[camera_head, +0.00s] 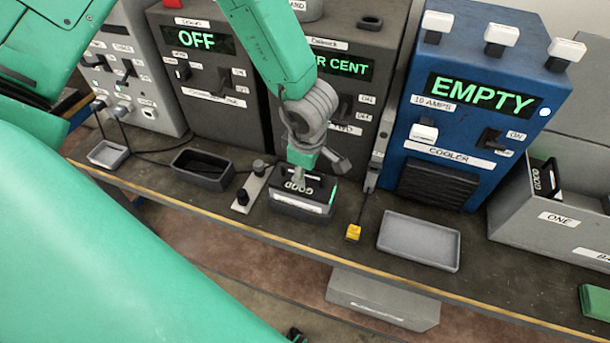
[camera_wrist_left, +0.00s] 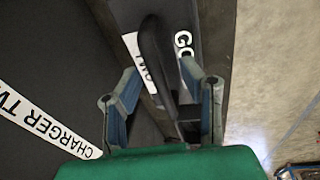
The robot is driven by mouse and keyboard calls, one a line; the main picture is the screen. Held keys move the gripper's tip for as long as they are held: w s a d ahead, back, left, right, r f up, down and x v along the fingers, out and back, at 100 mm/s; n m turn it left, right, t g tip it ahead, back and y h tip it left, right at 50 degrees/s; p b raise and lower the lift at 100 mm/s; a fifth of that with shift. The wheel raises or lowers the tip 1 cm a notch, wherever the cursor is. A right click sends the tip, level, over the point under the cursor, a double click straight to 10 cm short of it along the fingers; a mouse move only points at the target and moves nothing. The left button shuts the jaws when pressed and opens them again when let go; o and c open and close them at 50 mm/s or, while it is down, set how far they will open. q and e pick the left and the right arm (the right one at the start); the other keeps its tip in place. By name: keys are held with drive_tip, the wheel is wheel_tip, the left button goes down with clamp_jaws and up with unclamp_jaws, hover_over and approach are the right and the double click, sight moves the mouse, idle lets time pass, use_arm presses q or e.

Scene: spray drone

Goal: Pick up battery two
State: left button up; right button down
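Battery two (camera_head: 290,208) is a dark block with a black handle, a "GOOD" display and a white label. It sits in a holder on the bench in front of the middle dark charger. It also shows in the left wrist view (camera_wrist_left: 155,50), where its label reads "TWO". My left gripper (camera_head: 305,178) is right over the battery. In the left wrist view my left gripper (camera_wrist_left: 160,72) has its fingers apart, one on each side of the handle; I see no clear contact. My right gripper is not in view.
A blue cooler (camera_head: 470,100) reading "EMPTY" stands to the right, with an empty grey tray (camera_head: 420,242) in front. A grey bin (camera_head: 550,215) labelled "ONE" holds another battery (camera_head: 541,182). An empty dark holder (camera_head: 203,170) and a yellow connector (camera_head: 353,232) flank the battery.

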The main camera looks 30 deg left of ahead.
use_arm(q)
drive_tip(key=shift+a+f, duration=0.35)
drive_tip(key=shift+a, duration=0.3)
drive_tip(key=shift+d+r, duration=0.1)
drive_tip(key=shift+d, duration=0.3)
drive_tip(key=shift+c, duration=0.4)
drive_tip(key=shift+d, duration=0.15)
clamp_jaws()
drive_tip(key=shift+a+r, duration=0.1)
drive_tip(key=shift+a, duration=0.15)
